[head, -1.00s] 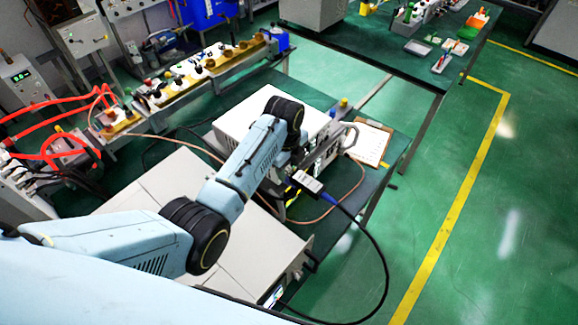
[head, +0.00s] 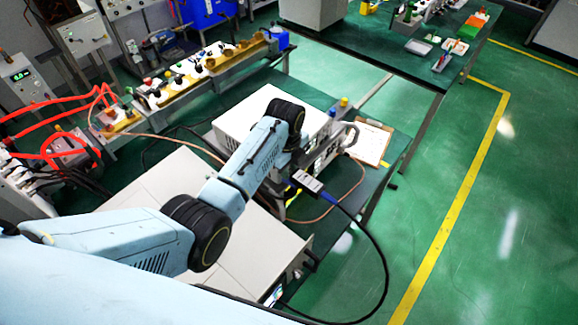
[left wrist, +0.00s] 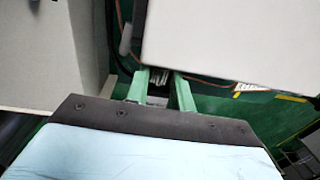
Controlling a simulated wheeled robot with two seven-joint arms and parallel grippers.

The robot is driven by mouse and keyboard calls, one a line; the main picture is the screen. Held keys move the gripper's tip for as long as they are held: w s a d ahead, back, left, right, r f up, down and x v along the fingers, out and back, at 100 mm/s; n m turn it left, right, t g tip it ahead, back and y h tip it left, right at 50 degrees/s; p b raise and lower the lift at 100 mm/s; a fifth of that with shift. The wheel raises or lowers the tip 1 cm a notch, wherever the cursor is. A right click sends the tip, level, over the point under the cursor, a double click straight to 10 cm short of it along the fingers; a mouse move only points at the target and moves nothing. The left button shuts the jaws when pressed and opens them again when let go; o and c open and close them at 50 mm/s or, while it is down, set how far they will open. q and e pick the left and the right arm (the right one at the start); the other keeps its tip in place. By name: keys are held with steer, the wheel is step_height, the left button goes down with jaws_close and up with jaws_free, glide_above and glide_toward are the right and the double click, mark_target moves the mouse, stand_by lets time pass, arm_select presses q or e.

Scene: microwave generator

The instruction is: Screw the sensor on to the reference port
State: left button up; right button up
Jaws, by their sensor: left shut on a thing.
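The sensor (head: 307,181) is a small pale box with a blue end and a dark cable. It is in front of the upper white instrument (head: 250,114), beside its front panel. My left gripper (left wrist: 161,88) is shut on the sensor; its green fingers show in the left wrist view with a silvery piece between them. In the head view my arm's wrist hides most of the fingers. The reference port cannot be made out; the arm covers part of the front panel. Whether the sensor touches the port cannot be told. My right gripper is not in view.
A larger pale instrument (head: 135,187) stands on the green bench, nearer me. A clipboard (head: 370,143) lies to the right of the upper instrument. A copper-coloured cable (head: 350,188) loops near the sensor, and the dark cable (head: 381,262) hangs over the bench edge.

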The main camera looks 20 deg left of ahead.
arm_select(q)
steer(key=shift+w+g, duration=0.1)
steer(key=shift+g, duration=0.3)
steer(key=shift+w, duration=0.1)
steer(key=shift+w+d+g+y+b, duration=0.1)
steer(key=shift+g+y+b, duration=0.3)
steer(key=shift+g+b, duration=0.35)
steer(key=g+b, duration=0.1)
steer(key=b, duration=0.3)
steer(key=g+y+b, duration=0.1)
steer(key=b, duration=0.4)
steer(key=g+b, duration=0.2)
steer(key=b, duration=0.2)
steer(key=shift+w+d+f+y, duration=0.15)
steer(key=shift+w+f+y, duration=0.1)
steer(key=shift+f+y, duration=0.05)
steer(key=shift+r+b, duration=0.15)
steer(key=shift+b, duration=0.95)
steer(key=o, duration=1)
steer(key=shift+r, duration=0.1)
